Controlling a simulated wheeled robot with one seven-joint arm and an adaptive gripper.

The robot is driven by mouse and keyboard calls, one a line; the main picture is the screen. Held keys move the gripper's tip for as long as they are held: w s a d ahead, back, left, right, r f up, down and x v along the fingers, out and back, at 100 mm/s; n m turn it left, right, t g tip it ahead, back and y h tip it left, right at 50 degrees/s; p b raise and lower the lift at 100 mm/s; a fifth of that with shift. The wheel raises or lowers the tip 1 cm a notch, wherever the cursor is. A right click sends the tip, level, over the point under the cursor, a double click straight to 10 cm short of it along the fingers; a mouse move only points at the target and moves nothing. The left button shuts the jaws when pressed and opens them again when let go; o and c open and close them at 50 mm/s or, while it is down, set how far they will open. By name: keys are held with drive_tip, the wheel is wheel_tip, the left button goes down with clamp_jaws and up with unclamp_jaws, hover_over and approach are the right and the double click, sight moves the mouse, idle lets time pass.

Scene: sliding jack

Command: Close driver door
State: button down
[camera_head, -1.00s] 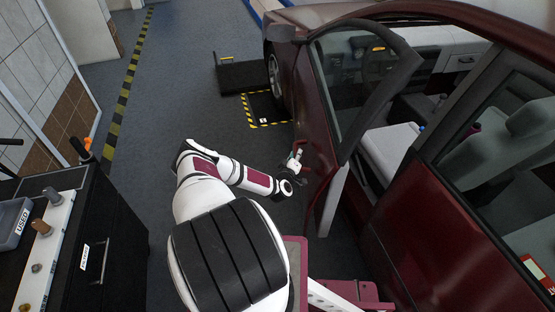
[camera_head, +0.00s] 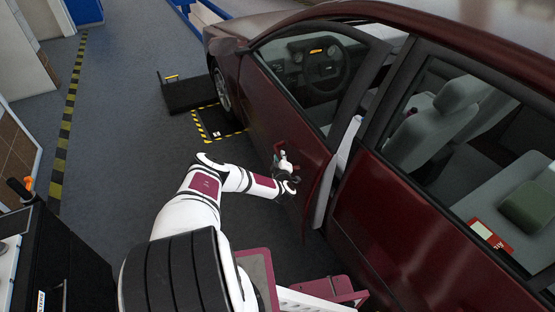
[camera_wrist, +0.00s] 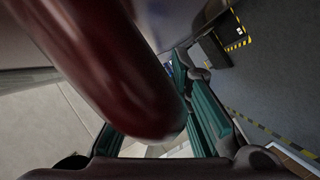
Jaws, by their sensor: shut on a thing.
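The driver door (camera_head: 308,152) of the dark red car is partly open, with a narrow gap between its rear edge and the car body (camera_head: 385,215). My gripper (camera_head: 284,164) is at the outer face of the door, near its rear edge. In the wrist view, a dark red curved bar, the door handle (camera_wrist: 115,85), runs between the teal-padded fingers of my gripper (camera_wrist: 160,118). The gripper is shut on the handle. The exact contact is partly hidden by the handle.
A black cart (camera_head: 75,270) stands at the lower left. A dark box-like ramp (camera_head: 188,94) and a yellow-black marked floor patch (camera_head: 217,122) lie by the front wheel. The grey floor (camera_head: 130,135) left of the car is clear.

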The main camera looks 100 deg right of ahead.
drive_tip(key=shift+d+r, duration=0.15)
drive_tip(key=c, duration=1.5)
unclamp_jaws()
drive_tip(key=shift+o, duration=0.2)
drive_tip(key=shift+a, duration=0.2)
drive_tip(key=shift+a, duration=0.25)
drive_tip(key=v, duration=1.1)
drive_tip(key=shift+w+a, duration=0.1)
